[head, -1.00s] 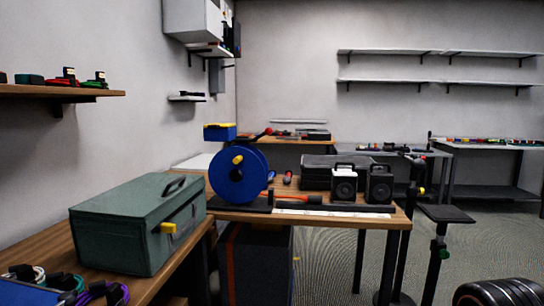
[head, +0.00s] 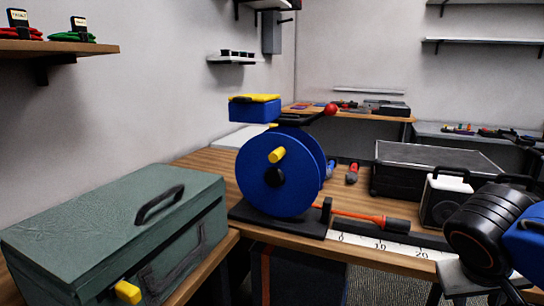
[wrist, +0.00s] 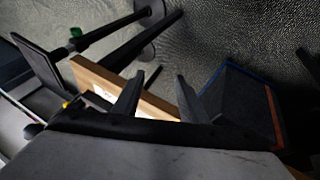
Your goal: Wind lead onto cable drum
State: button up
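The blue cable drum (head: 279,172) stands upright on a black base on the wooden bench, with a yellow crank knob (head: 277,155) on its face. An orange-red length with a black end (head: 370,219), perhaps the lead, lies on the bench to the right of the base; I cannot tell whether it joins the drum. My gripper (wrist: 160,76) shows in the wrist view with its two dark fingers apart and nothing between them. It points down past a wooden bench edge towards the floor, away from the drum. My arm shows at the right of the head view, without its fingers.
A green toolbox (head: 118,230) stands on the bench at the left. A blue box with a yellow lid (head: 254,108) is behind the drum. A black case (head: 430,166) and a white speaker (head: 440,198) stand to the right. A scale strip (head: 400,246) runs along the front edge.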

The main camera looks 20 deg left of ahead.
jog(key=w+a+r+t+h, duration=0.1)
jog(key=w+a+r+t, duration=0.2)
jog(key=a, duration=0.4)
jog(key=w+a+r+t, duration=0.15)
jog(key=a+r, duration=0.25)
jog(key=a, duration=0.4)
jog(key=w+a+r+t+h, duration=0.1)
jog(key=w+a+r+t, duration=0.1)
jog(key=w+a+r, duration=0.35)
jog(key=s+a+r+t+y, duration=0.2)
jog(key=s+a+r, duration=0.15)
jog(key=a, duration=0.55)
jog(key=s+a+r+t+y, duration=0.1)
jog(key=s+a+r+t, duration=0.15)
jog(key=s+a, duration=0.45)
jog(key=s+a+r+t+y, duration=0.2)
jog(key=s+a, duration=0.1)
jog(key=a, duration=0.8)
jog(key=w+d, duration=0.1)
jog(key=w, duration=1.6)
jog(key=shift+w+d+n+h, duration=0.15)
jog(key=shift+d+n+h, duration=0.15)
jog(key=shift+d, duration=0.1)
jog(key=shift+f, duration=0.1)
grip_shut()
